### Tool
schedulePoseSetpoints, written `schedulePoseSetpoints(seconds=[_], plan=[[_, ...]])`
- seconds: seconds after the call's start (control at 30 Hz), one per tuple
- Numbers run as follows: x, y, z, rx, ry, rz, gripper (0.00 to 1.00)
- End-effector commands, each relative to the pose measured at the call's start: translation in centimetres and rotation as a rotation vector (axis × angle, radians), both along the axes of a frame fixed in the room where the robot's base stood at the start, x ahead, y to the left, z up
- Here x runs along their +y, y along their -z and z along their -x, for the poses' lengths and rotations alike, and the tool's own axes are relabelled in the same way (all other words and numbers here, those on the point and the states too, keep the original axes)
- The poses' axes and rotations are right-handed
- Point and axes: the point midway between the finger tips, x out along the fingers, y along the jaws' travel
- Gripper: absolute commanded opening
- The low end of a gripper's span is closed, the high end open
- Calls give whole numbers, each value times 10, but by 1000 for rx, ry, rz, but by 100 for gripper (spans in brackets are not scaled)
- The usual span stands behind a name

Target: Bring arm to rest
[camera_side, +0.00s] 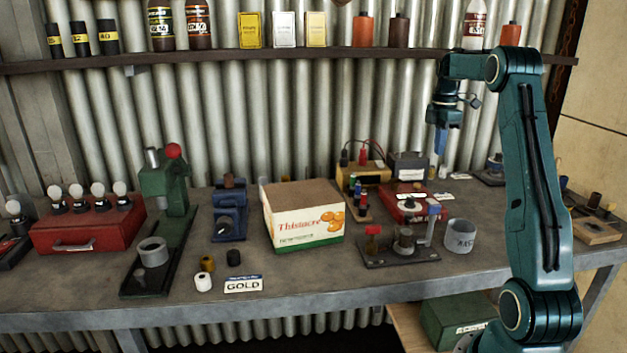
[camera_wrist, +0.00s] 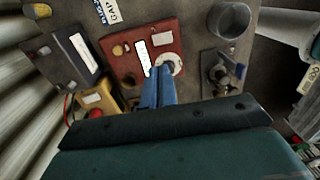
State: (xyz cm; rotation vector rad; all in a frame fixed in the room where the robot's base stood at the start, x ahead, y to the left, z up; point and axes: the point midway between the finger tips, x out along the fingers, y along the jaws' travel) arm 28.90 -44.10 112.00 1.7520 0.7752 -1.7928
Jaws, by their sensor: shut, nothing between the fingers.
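My arm is folded at the right of the side view, with its wrist high over the back of the bench. My gripper (camera_side: 438,142) points straight down there, above the bench and clear of everything on it. In the wrist view my gripper (camera_wrist: 158,72) shows as two blue fingers closed together, with nothing between them. Below it in that view lies a red box (camera_wrist: 165,35) with a white label and a round dial. The red box (camera_side: 406,207) also shows in the side view.
The workbench (camera_side: 330,288) holds a cardboard carton (camera_side: 303,215), a green press (camera_side: 165,195), a red lamp box (camera_side: 88,228), a grey cup (camera_side: 460,237) and a GOLD label (camera_side: 243,285). A shelf (camera_side: 290,54) with bottles runs along the corrugated wall. The bench's front strip is mostly clear.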

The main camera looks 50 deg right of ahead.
Motion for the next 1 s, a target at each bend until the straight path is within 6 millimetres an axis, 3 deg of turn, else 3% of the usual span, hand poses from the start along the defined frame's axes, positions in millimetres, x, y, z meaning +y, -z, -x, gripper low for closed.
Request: schedulePoseSetpoints(seconds=[0.17,0.37,0.7,1.0], plan=[[4,-3,-2,-2,3,5,0],[31,-17,-15,-16,36,30,0],[130,-58,-38,-88,171,98,0],[225,-79,-33,-184,308,124,0]])
